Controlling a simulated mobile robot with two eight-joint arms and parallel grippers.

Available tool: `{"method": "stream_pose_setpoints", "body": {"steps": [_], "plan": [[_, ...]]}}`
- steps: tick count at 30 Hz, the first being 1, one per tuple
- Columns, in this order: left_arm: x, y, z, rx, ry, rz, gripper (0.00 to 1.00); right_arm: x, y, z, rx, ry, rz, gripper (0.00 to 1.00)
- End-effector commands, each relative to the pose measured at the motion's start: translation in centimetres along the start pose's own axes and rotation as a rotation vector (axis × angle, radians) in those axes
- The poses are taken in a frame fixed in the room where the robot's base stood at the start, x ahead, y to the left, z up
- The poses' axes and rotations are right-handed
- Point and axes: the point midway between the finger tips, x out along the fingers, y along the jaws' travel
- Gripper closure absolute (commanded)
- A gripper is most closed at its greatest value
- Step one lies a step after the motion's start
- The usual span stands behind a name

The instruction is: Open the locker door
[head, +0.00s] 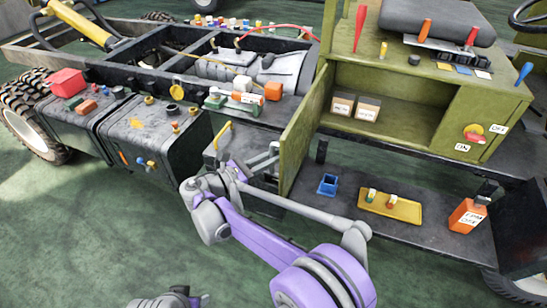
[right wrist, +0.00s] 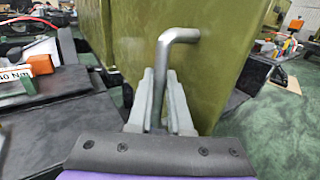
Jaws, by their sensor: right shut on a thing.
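The olive-green locker (head: 345,75) stands at the upper right in the head view. Its door (head: 303,130) is swung outward at the left side, and the inside shows two small labelled boxes (head: 355,106). The door's flat panel (right wrist: 215,65) fills the middle of the right wrist view, with a bent grey metal handle (right wrist: 163,60) on it. My right gripper (right wrist: 160,85) is shut on this handle, low on its upright part. In the head view my right gripper (head: 272,160) is at the door's outer face. My left gripper (head: 190,300) is partly in view at the bottom edge; its fingers are unclear.
Below the locker, a dark shelf holds a blue bin (head: 328,185), a yellow tray (head: 390,206) and an orange canister (head: 467,215). A red-yellow switch (head: 474,133) is on the locker's right front. Black boxes (head: 155,125) line the chassis at left. Green floor in front is open.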

Motion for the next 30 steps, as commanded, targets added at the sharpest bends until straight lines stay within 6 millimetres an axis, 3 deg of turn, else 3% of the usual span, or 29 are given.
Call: {"method": "stream_pose_setpoints", "body": {"steps": [20,21,25,30], "plan": [[-0.04,0.0,-0.01,0.0,0.0,0.0,0.5,-0.05,0.17,0.02,0.0,0.0,-0.009,1.0],[-0.04,0.0,-0.01,0.0,0.0,0.0,0.5,-0.05,0.17,0.02,0.0,0.0,-0.009,0.76],[-0.03,0.0,-0.01,0.0,0.0,0.0,0.5,-0.06,0.17,0.0,0.0,0.0,-0.009,0.53],[-0.03,0.0,-0.01,0.0,0.0,0.0,0.5,-0.06,0.17,-0.01,0.0,0.0,-0.009,0.53]]}}
